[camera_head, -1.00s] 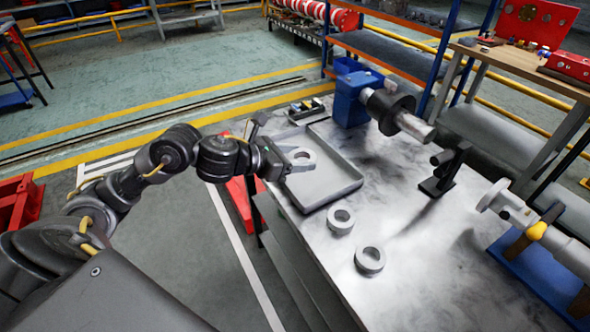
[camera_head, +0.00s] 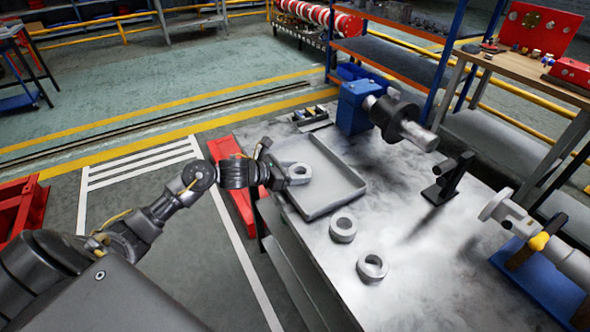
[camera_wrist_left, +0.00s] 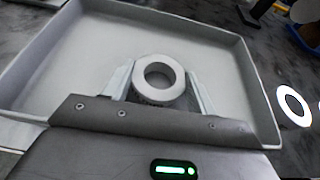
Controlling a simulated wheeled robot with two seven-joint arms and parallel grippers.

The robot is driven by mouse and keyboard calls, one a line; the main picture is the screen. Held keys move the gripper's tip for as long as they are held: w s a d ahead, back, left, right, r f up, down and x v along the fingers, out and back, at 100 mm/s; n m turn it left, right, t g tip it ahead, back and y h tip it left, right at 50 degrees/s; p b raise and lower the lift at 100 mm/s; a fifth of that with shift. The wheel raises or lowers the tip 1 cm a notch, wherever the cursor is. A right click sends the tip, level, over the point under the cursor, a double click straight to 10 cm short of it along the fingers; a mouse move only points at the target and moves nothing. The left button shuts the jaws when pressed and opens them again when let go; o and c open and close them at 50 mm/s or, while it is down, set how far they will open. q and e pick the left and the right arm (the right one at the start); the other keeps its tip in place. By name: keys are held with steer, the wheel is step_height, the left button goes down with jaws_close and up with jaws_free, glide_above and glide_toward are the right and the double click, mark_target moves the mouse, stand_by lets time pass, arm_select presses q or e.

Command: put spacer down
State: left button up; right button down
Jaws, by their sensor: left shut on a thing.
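A grey ring-shaped spacer (camera_head: 299,173) is between the fingers of my left gripper (camera_head: 293,176), over the left part of a shallow grey tray (camera_head: 352,186). In the left wrist view the spacer (camera_wrist_left: 159,80) sits between the two pale fingers, and the tray wall (camera_wrist_left: 200,25) surrounds it. The left gripper is shut on the spacer. I cannot tell if the spacer touches the tray floor. Two more ring spacers, one nearer the tray (camera_head: 343,229) and one farther out (camera_head: 372,267), lie on the table outside the tray. My right gripper is not in view.
The metal table (camera_head: 420,270) carries a blue machine with a dark shaft (camera_head: 400,115) behind the tray. A black stand (camera_head: 448,178) and a blue-based fixture (camera_head: 540,270) stand at the right. The tray floor right of the spacer is clear.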

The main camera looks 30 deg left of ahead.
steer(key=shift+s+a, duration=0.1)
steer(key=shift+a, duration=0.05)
arm_select(q)
steer(key=shift+f, duration=0.15)
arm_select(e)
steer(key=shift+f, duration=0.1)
arm_select(q)
steer(key=shift+f+b, duration=0.1)
steer(key=shift+b, duration=0.2)
steer(key=o, duration=1)
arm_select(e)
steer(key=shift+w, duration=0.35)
arm_select(q)
steer(key=shift+o, duration=0.2)
steer(key=shift+s+a+r, duration=0.1)
steer(key=shift+s+r, duration=0.05)
steer(key=shift+r, duration=0.05)
steer(key=b+v, duration=0.1)
steer(key=v, duration=1)
steer(key=shift+s+a+r+b, duration=0.15)
steer(key=shift+s+a+b, duration=0.05)
steer(key=shift+s+b, duration=0.1)
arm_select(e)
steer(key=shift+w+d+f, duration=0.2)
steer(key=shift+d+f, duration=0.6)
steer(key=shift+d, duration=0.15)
